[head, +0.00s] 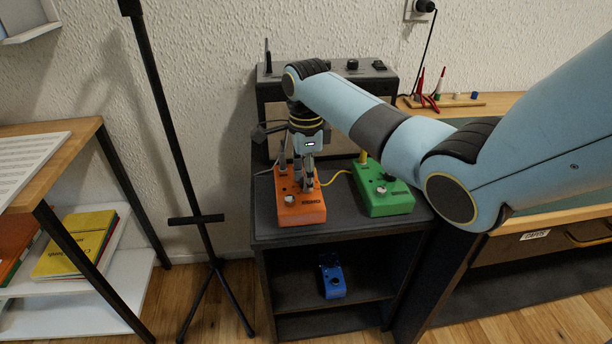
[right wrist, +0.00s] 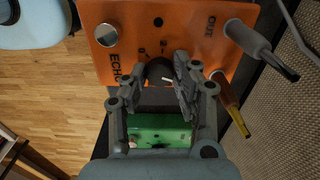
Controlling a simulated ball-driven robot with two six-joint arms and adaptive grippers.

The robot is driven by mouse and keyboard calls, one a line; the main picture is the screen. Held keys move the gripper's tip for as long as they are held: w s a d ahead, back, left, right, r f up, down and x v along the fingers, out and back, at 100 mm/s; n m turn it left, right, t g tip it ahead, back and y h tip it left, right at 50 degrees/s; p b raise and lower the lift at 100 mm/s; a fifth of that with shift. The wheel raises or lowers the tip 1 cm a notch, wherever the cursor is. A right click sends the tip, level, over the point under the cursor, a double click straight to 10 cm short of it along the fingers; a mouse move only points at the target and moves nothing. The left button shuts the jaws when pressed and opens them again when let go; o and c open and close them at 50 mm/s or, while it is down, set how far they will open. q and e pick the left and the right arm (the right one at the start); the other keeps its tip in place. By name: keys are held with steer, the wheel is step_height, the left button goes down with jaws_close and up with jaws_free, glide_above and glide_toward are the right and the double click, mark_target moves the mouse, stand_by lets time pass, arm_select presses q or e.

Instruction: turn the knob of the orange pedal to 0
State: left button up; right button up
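The orange pedal (head: 301,211) sits on the dark cabinet top, left of the green pedal (head: 383,191). In the right wrist view the orange pedal (right wrist: 185,20) bears the words ECHO and OUT and a round silver button (right wrist: 106,35). Its dark knob (right wrist: 160,70) has a white pointer line, with small scale marks beside it that are partly hidden. My right gripper (head: 307,184) points down over the pedal. Its fingers (right wrist: 160,78) stand on both sides of the knob and appear to touch it. My left gripper is not in view.
The green pedal also shows in the right wrist view (right wrist: 160,130). Plugs (right wrist: 248,40) stick out of the orange pedal's side. A yellow cable (head: 338,174) runs between the pedals. An amplifier (head: 375,84) stands behind. A blue pedal (head: 332,281) is on the shelf below.

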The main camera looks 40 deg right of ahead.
jaws_close()
